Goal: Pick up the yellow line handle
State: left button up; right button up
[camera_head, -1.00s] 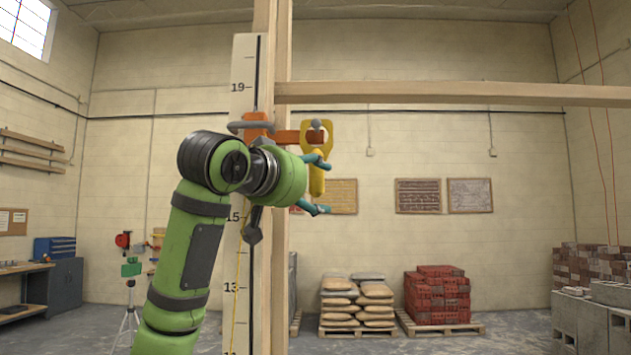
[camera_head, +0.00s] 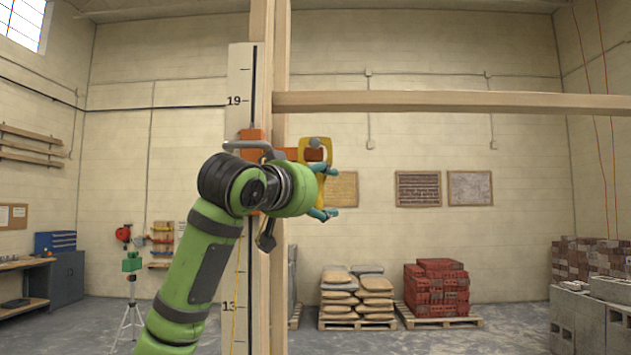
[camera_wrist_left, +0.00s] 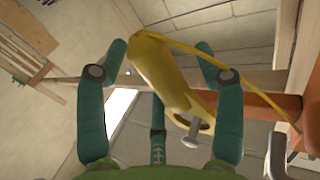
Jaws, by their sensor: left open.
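The yellow line handle (camera_head: 329,144) hangs on a peg at an orange bracket (camera_head: 291,153) by the upright timber post. In the head view my left arm hides most of its grip. A yellow line (camera_wrist_left: 240,82) runs from the grip toward the right. My left gripper (camera_head: 331,192) is open around the grip; a gap shows beside the grip. My right gripper is out of view.
A numbered gauge board (camera_head: 239,80) stands along the timber post (camera_head: 281,70). A horizontal timber beam (camera_head: 450,103) runs right from the post, above the handle. Sacks (camera_head: 358,290) and red bricks (camera_head: 437,287) stand on pallets far behind.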

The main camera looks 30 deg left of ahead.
pick_arm(q)
jog(key=shift+s, duration=0.1)
jog(key=c, duration=1.3)
jog(key=shift+r, duration=0.1)
jog(key=shift+r+b, duration=0.35)
jog(key=shift+r, duration=0.15)
jog(key=shift+s+d+r+b, duration=0.1)
jog(key=shift+s+d+b, duration=1.4)
jog(key=shift+s, duration=1.05)
jog(key=shift+s+d+b, duration=1.35)
jog(key=shift+s+d, duration=0.3)
jog(key=shift+s, duration=0.9)
jog(key=shift+s+d+r+b, duration=0.1)
jog(key=shift+s+d+b, duration=1.4)
jog(key=shift+s, duration=1.05)
